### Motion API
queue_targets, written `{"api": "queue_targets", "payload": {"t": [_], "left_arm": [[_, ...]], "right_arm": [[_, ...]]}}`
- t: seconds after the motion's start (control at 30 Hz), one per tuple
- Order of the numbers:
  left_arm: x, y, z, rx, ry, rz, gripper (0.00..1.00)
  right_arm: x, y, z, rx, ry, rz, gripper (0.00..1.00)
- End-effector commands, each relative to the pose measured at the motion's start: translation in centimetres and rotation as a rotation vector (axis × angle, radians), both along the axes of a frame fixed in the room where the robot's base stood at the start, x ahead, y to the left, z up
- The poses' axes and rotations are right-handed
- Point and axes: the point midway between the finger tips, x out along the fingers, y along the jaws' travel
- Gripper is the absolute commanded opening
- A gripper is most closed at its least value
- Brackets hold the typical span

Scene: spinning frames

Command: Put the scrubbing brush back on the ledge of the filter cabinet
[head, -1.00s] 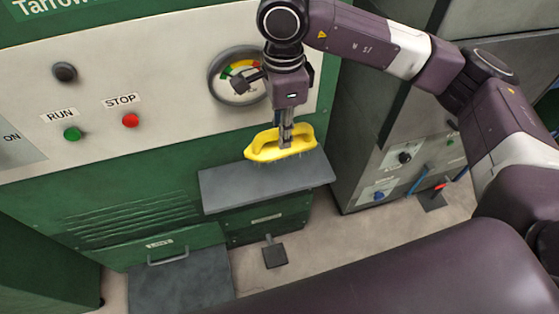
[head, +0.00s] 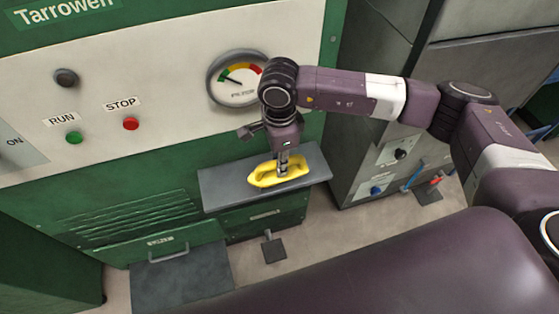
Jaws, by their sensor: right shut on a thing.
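The yellow scrubbing brush (head: 265,177) is at the grey ledge (head: 222,188) on the front of the green filter cabinet (head: 180,180). My right gripper (head: 283,172) points down and is shut on the brush's handle. The brush is level and appears at or just above the ledge top; its bristles are hidden, so I cannot tell whether it touches. My left gripper is not in view.
A pressure gauge (head: 238,80) sits on the panel behind my right wrist. The green run button (head: 73,138) and red stop button (head: 131,124) are to the left. A grey cabinet (head: 365,130) stands to the right. The ledge's left end is bare.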

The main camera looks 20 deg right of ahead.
Motion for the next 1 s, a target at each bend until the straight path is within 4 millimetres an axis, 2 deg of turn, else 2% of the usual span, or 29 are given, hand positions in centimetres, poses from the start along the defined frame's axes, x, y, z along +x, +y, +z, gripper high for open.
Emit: {"api": "queue_targets", "payload": {"t": [0.13,0.17,0.3,0.57,0.73,0.87,1.0], "left_arm": [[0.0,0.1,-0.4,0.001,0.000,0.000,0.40],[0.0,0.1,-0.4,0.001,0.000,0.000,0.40],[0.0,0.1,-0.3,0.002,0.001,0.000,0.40],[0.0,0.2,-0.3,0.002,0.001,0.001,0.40],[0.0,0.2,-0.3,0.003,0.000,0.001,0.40],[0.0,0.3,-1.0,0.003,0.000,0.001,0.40],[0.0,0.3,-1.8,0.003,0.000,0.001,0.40]], "right_arm": [[0.0,0.0,-0.3,0.001,-0.001,0.000,0.00],[0.0,0.0,-0.3,0.000,0.000,0.000,0.18],[0.0,0.0,-0.2,0.000,0.000,0.000,0.34],[0.0,0.0,-0.2,0.000,0.000,0.000,0.35],[0.1,0.0,0.6,0.002,-0.003,0.000,0.35],[0.1,0.0,2.9,0.002,-0.005,0.001,0.35],[0.1,0.1,6.1,0.002,-0.006,0.002,0.35]]}}
